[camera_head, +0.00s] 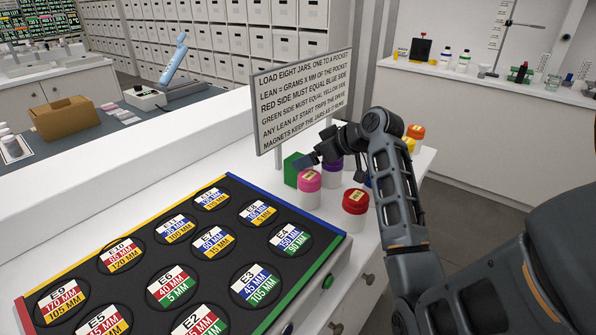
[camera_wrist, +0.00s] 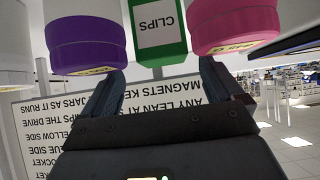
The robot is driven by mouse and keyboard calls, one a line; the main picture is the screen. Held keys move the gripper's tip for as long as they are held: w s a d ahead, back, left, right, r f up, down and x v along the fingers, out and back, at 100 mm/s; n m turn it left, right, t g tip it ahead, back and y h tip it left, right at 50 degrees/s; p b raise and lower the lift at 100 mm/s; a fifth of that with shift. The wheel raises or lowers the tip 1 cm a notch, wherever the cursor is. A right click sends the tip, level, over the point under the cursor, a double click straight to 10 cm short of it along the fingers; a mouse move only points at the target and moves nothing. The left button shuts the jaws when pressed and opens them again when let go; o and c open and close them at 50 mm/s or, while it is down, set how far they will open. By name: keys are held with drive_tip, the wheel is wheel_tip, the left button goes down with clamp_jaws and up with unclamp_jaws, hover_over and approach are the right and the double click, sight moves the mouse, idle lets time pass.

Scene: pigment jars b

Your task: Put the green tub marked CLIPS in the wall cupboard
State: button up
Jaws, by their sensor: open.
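The green tub (camera_head: 291,168) stands on the white counter below the sign, partly hidden behind a pink-lidded jar. In the wrist view, which looks upside down, the green tub (camera_wrist: 182,55) shows its CLIPS label at the top centre. My gripper (camera_wrist: 160,80) is open and empty, its two fingers apart in front of the tub, not visibly touching it. In the head view my gripper (camera_head: 322,152) is just right of the tub, partly hidden by my wrist. I cannot make out a wall cupboard for certain.
The pink-lidded jar (camera_head: 309,187) and a purple-lidded jar (camera_wrist: 87,45) flank the tub closely. A red-lidded jar (camera_head: 356,201) stands nearer. A lettered sign (camera_head: 300,100) rises behind. A black board (camera_head: 135,225) with round marked pockets fills the counter's left.

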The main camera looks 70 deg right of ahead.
sight(291, 175)
drive_tip(key=shift+p+x, duration=0.65)
drive_tip(key=shift+x, duration=2)
